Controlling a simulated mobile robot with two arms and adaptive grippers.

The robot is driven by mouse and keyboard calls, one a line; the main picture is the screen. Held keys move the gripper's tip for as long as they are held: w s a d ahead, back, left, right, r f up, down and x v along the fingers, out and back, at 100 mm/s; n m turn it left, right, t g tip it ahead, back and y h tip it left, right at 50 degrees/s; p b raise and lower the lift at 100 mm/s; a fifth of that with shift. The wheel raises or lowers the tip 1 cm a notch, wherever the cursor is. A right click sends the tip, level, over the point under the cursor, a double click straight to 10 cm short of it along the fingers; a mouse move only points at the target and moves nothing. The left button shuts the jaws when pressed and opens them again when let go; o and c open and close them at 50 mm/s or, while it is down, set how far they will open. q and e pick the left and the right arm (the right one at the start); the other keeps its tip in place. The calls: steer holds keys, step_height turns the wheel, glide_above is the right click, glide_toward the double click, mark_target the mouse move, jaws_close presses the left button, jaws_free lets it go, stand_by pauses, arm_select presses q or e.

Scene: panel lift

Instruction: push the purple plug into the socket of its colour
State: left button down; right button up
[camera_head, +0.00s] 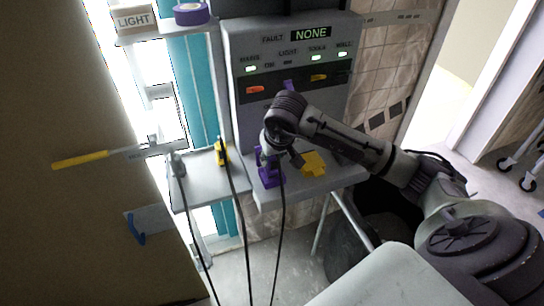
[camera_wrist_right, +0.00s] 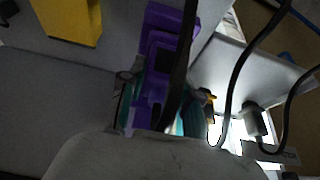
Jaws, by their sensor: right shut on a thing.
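My right gripper (camera_head: 274,160) reaches down over the front ledge of the grey panel. It is shut on the purple plug (camera_wrist_right: 158,88), which shows between its fingers in the wrist view. A black cable runs from the plug across that view. The purple socket (camera_head: 268,179) sits on the ledge right below and beside the gripper, partly hidden by it. In the wrist view purple also shows beyond the plug, close against it. I cannot tell whether the plug is in the socket. My left gripper is out of view.
A yellow socket (camera_head: 314,163) stands on the ledge right of the gripper. A yellow plug (camera_head: 221,151) and a grey plug (camera_head: 178,163) stand on the side shelf (camera_head: 205,190), with cables hanging down. The panel (camera_head: 290,55) display reads NONE.

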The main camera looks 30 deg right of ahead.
steer(key=shift+b, duration=0.3)
steer(key=shift+f+b, duration=0.55)
steer(key=shift+f, duration=0.1)
stand_by(0.4)
steer(key=o, duration=1.2)
steer(key=shift+c, duration=0.2)
steer(key=shift+r, duration=0.1)
steer(key=v, duration=1.2)
